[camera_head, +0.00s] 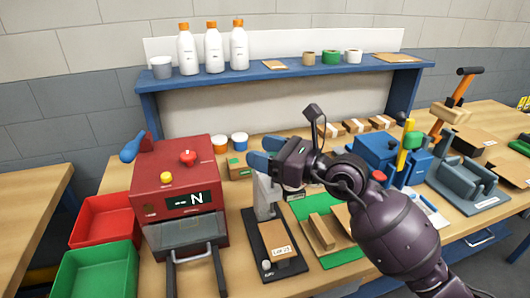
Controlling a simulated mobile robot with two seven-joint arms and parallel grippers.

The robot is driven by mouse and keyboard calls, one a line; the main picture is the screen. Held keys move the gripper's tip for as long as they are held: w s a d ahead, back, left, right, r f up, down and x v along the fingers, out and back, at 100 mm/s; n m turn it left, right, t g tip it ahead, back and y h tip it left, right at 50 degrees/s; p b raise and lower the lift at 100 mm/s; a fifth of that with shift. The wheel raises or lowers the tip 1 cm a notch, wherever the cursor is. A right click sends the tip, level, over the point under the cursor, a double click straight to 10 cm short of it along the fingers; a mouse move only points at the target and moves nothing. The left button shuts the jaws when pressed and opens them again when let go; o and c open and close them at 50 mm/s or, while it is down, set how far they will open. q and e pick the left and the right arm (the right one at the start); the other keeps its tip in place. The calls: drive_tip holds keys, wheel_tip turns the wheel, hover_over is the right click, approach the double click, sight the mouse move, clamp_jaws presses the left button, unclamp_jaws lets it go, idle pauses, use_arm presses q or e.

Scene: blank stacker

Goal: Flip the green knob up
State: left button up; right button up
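The green knob (412,140) sits at the upper part of a yellow upright lever (402,160) on a blue machine (375,152), right of centre. My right gripper (266,153) is left of the knob and well apart from it, above a grey and white stand (265,205). Its two blue fingertips point left and stand apart, with nothing visible between them. My dark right arm comes in from the lower right and passes in front of the bench near the blue machine, hiding part of it. My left gripper is not in view.
A red machine (178,170) with an N display stands left, by red (105,220) and green (98,270) bins. A green mat (342,257), cartons and a grey fixture (468,184) crowd the bench right of centre.

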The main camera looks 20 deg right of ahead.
drive_tip(key=shift+s+d+f, duration=0.15)
drive_tip(key=shift+s+d, duration=0.1)
drive_tip(key=shift+d, duration=0.1)
drive_tip(key=b+v, duration=0.1)
drive_tip(key=v, duration=0.9)
